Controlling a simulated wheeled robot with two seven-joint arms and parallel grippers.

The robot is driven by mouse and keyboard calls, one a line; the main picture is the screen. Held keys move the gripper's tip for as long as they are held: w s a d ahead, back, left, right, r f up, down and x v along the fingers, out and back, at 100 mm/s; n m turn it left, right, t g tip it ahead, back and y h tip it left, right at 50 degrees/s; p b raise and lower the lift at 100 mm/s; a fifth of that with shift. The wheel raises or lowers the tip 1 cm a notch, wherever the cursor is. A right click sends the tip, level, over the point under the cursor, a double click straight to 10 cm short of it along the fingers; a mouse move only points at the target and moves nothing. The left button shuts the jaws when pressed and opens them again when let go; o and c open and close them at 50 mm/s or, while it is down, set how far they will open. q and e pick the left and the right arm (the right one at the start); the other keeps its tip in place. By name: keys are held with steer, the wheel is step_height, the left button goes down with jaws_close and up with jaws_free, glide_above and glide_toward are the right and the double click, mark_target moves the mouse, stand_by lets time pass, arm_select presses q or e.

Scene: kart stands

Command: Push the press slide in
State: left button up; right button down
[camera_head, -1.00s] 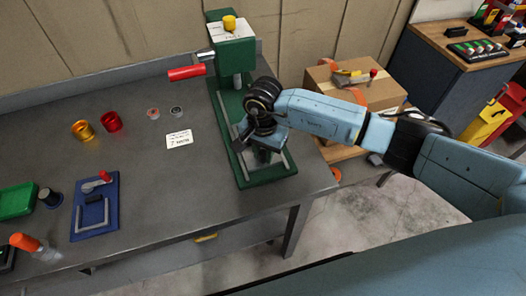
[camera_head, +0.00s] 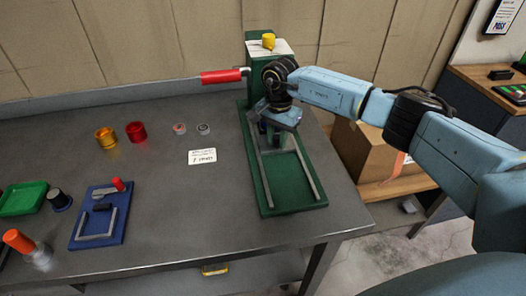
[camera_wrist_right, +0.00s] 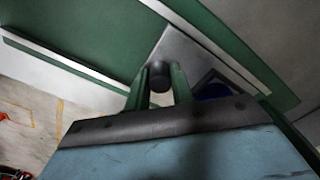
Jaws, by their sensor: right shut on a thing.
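The green press (camera_head: 262,200) stands at the right end of the grey bench, with two light rails on its base and a red-handled lever (camera_head: 221,77). My right gripper (camera_head: 276,133) is over the back of the rails, close to the press column. In the right wrist view the gripper (camera_wrist_right: 160,78) is shut on the dark round knob (camera_wrist_right: 160,85) of the grey slide plate (camera_wrist_right: 182,48). A dark blue round thing (camera_wrist_right: 214,90) shows on the plate beside the fingers. In the head view my gripper and wrist mostly hide the slide. My left gripper is not in view.
A white card (camera_head: 202,156) lies left of the press. Red (camera_head: 136,132) and orange (camera_head: 106,138) rings and a blue fixture (camera_head: 99,214) lie further left. A cardboard box (camera_head: 372,155) stands right of the bench. The front rails are clear.

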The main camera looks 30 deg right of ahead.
steer(key=shift+w+d+r, duration=0.1)
steer(key=shift+w+r, duration=0.05)
steer(key=shift+w, duration=0.1)
steer(key=c, duration=1.5)
jaws_free()
steer(key=shift+c, duration=0.2)
steer(key=o, duration=0.3)
steer(key=shift+w, duration=0.1)
steer(key=shift+o, duration=0.2)
step_height(320, 180, up, 13)
steer(key=shift+r, duration=0.15)
